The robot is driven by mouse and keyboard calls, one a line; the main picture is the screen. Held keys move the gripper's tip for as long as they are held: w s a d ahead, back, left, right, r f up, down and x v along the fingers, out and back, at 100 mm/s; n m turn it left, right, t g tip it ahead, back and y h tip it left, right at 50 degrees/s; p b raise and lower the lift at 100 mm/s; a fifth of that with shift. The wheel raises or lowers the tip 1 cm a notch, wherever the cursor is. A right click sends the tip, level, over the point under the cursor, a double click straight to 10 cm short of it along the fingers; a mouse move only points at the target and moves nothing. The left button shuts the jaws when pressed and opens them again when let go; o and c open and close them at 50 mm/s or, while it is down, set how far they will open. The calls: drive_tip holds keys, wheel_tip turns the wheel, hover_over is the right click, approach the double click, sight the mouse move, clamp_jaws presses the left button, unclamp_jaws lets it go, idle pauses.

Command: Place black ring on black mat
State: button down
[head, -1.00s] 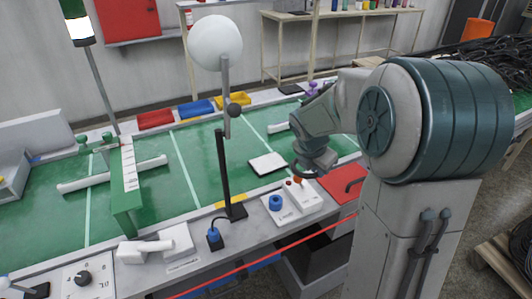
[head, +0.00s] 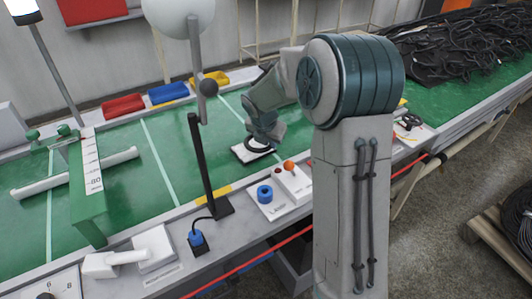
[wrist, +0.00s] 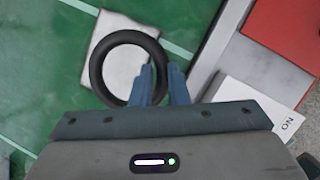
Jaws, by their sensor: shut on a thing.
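My gripper (wrist: 160,75) is shut on the right-hand rim of the black ring (wrist: 97,68) in the wrist view. The ring stretches out to the left of the fingers, over a white pad (wrist: 123,62) on the green surface. I cannot tell how high above the pad it is. In the head view my gripper (head: 266,138) points down over the same white pad (head: 240,153), and the ring (head: 258,149) shows as a thin dark arc. I cannot make out the black mat clearly in either current view.
A red plate (wrist: 288,40) lies right of the gripper. Red, blue and yellow bins line the back.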

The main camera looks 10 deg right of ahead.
drive_tip(key=shift+w+a+f, duration=0.3)
drive_tip(key=shift+w+f, duration=0.1)
drive_tip(key=shift+w, duration=0.05)
wheel_tip(320, 180, down, 4)
drive_tip(key=shift+r+b, duration=0.1)
drive_tip(key=shift+b, duration=0.4)
drive_tip(key=c, duration=1.4)
unclamp_jaws()
